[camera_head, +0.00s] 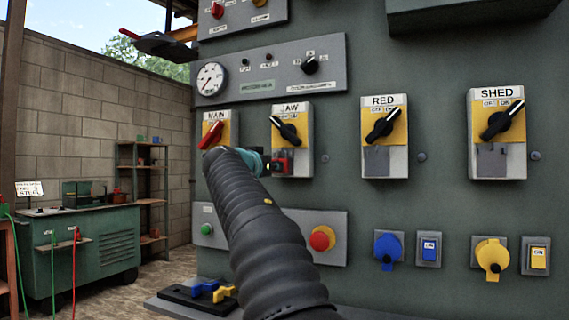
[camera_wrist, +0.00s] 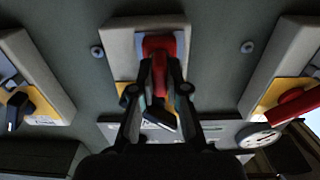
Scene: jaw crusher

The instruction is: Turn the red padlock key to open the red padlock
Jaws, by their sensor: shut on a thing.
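The red padlock (camera_head: 283,166) hangs low on the JAW switch box (camera_head: 292,112), below its black handle. In the wrist view, the red padlock (camera_wrist: 160,45) stands against the box's grey plate. My gripper (camera_wrist: 160,72) reaches up to it, with its two dark fingers closed around a narrow red part, which looks like the red padlock key (camera_wrist: 159,84). I cannot tell the key's turn angle.
The MAIN switch (camera_head: 212,134) with a red handle is left, the RED switch (camera_head: 384,125) right. A red button (camera_head: 322,238) and blue (camera_head: 388,246) and yellow (camera_head: 491,255) sockets sit below. Blue and yellow pieces (camera_head: 223,294) lie on a black tray (camera_head: 180,295).

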